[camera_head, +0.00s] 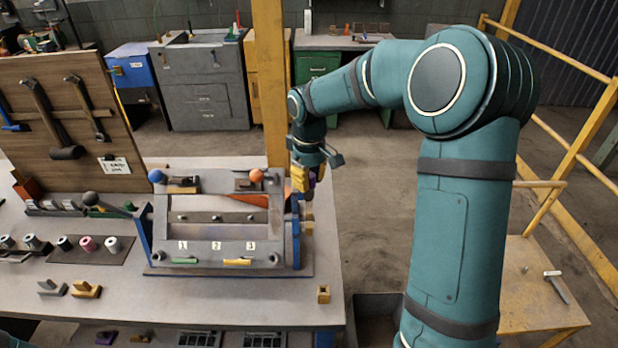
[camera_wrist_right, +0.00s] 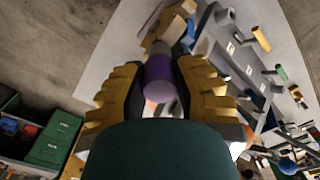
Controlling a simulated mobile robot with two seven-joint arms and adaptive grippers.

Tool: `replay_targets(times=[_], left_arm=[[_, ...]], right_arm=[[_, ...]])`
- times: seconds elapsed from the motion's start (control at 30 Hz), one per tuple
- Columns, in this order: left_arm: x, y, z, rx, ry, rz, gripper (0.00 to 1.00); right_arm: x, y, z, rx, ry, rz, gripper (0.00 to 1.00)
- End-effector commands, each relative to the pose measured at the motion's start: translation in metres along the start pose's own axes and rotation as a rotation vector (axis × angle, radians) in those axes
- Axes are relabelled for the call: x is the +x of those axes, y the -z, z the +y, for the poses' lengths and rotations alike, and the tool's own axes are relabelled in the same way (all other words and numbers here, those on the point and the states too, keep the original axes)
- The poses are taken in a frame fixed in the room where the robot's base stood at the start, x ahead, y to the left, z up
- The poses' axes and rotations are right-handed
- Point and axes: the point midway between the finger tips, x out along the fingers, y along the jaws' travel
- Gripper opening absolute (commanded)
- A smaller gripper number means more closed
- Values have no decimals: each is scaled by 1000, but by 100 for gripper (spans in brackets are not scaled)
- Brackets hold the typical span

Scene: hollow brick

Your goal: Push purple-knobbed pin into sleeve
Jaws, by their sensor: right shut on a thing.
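The purple-knobbed pin (camera_wrist_right: 158,82) is between the yellow fingers of my right gripper (camera_wrist_right: 157,72) in the right wrist view. Its purple knob faces the camera, and a grey part extends beyond it toward a tan block (camera_wrist_right: 168,26). In the head view my right gripper (camera_head: 304,179) is shut on the pin beside the right side of the grey fixture (camera_head: 218,248). Tan parts (camera_head: 308,214) sit on that side, below the gripper. I cannot make out the sleeve's opening or how deep the pin sits. My left gripper is not in view.
The fixture has a blue ball knob (camera_head: 156,176), an orange ball knob (camera_head: 256,176), and green and yellow handles at its front. A tool board (camera_head: 68,120) stands at the left. Floor is open beyond that edge.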

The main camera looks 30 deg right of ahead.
Motion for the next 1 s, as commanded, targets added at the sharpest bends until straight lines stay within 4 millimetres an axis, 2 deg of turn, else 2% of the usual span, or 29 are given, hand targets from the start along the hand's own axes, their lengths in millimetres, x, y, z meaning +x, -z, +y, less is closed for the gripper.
replay_targets(times=[0.47, 0.5, 0.57, 0.6, 0.87, 1.0], left_arm=[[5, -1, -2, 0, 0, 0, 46], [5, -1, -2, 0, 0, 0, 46], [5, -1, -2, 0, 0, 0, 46], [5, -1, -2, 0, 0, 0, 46], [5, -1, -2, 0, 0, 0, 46], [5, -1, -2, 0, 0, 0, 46]], right_arm=[[8, 0, 0, 0, 0, 0, 0], [9, 0, 0, 0, 0, 0, 33], [8, 0, 0, 0, 0, 0, 54], [8, 0, 0, 0, 0, 0, 57], [8, 0, 0, 0, 0, 0, 57], [0, 1, 0, 0, -1, 3, 57]])
